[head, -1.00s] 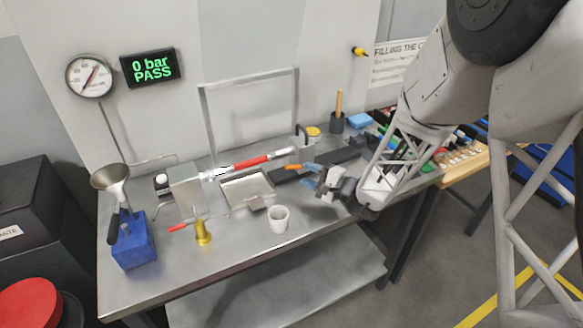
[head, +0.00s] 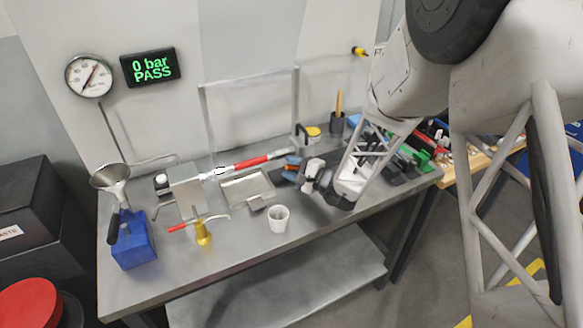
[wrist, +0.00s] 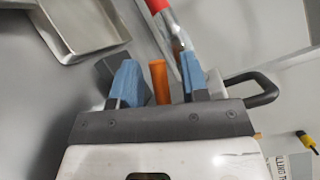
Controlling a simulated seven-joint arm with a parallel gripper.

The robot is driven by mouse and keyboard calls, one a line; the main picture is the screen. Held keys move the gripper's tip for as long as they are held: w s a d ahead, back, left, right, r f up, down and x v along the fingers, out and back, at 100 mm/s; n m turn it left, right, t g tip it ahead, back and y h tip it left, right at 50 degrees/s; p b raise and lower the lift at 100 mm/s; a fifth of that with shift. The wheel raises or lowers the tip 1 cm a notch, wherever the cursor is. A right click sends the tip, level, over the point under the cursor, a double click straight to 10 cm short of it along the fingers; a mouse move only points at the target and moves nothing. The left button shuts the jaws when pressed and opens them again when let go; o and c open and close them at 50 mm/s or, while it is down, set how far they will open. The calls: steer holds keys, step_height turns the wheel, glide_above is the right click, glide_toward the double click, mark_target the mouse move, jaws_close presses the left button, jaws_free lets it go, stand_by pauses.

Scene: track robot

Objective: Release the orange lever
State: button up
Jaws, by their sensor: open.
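The orange lever (wrist: 158,83) is a short orange rod in the wrist view. It shows between the two blue fingers of my gripper (wrist: 160,77), with a gap on each side. My gripper is open. Whether the fingers reach around the lever or are still short of it, I cannot tell. In the head view my gripper (head: 291,167) is low over the bench, near the end of the red-and-silver tube, and a small bit of orange shows among the blue fingers. The lever's base is hidden by the gripper.
The red-and-silver tube (head: 250,163) lies just behind the gripper. A metal tray (head: 236,194) and a white cup (head: 278,219) are nearby to the left and front. A black handle (wrist: 262,88) is close on the right. The display (head: 150,67) reads 0 bar PASS.

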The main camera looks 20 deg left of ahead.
jaws_close()
steer(key=shift+r, duration=0.1)
steer(key=shift+w+d+r+m+t+y, duration=0.2)
steer(key=shift+r+m+y, duration=0.2)
steer(key=shift+m, duration=0.3)
steer(key=shift+w+d+r+m+t+y, duration=0.1)
steer(key=shift+d+r+m+t+y, duration=0.2)
steer(key=shift+m, duration=0.4)
steer(key=shift+a, duration=0.15)
jaws_free()
steer(key=shift+v, duration=3.9)
